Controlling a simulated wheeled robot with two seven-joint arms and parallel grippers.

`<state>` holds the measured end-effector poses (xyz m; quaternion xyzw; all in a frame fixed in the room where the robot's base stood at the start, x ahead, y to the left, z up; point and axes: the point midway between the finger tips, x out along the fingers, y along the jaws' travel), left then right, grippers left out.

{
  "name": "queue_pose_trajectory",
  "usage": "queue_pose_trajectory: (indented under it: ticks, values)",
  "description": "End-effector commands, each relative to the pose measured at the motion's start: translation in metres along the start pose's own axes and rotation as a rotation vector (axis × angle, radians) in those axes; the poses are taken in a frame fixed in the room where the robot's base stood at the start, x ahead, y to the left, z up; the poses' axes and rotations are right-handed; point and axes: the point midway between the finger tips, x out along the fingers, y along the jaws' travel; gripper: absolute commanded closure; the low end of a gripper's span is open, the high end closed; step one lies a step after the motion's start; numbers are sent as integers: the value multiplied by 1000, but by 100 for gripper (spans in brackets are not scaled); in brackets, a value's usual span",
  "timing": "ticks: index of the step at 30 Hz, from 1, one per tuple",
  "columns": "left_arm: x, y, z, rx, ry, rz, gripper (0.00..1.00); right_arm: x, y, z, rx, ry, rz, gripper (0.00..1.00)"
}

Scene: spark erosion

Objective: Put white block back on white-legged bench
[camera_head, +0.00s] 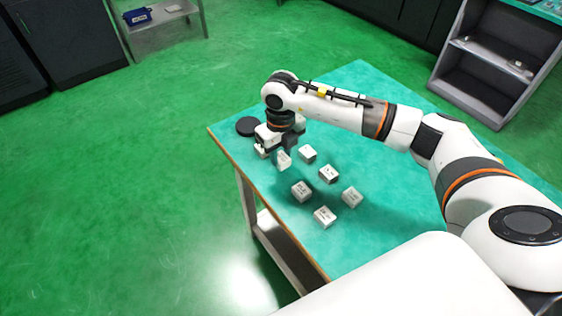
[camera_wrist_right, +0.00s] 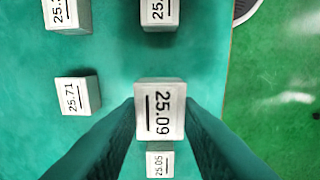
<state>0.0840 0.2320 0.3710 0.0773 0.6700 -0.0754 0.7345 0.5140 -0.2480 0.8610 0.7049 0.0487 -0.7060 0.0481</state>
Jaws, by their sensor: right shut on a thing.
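My right gripper (camera_head: 274,152) is over the far left part of a teal-topped bench (camera_head: 365,85) with pale legs. In the right wrist view its two dark fingers are shut on a white block marked 25.09 (camera_wrist_right: 160,110). A smaller-looking white block marked 25.05 (camera_wrist_right: 160,163) shows just below the held one in that view, on the teal top. Another block, marked 25.71 (camera_wrist_right: 76,95), lies to the left. Whether the held block touches the top cannot be told. My left gripper is out of view.
Several white blocks stand spread on the bench, among them ones at the middle (camera_head: 328,174) and front (camera_head: 324,216). A black round disc (camera_head: 247,126) lies by the left edge. A grey shelf unit (camera_head: 492,65) stands at back right. Green floor is open at left.

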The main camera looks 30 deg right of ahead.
Motion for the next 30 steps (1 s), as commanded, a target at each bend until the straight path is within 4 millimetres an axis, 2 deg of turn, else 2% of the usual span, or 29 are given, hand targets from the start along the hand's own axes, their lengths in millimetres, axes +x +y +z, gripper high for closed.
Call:
queue_pose_trajectory:
  ticks: [10, 20, 21, 24, 30]
  values:
    - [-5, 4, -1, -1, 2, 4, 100, 38, 0, 0, -1, 0, 0, 98]
    - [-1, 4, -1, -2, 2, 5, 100, 43, 0, 0, -2, 2, 1, 98]
    - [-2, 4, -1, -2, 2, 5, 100, 42, 0, 0, -2, 1, 1, 66]
    - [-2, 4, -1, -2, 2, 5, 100, 42, 0, 0, -2, 1, 1, 50]
    - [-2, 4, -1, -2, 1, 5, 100, 42, 0, 0, -2, 0, 1, 48]
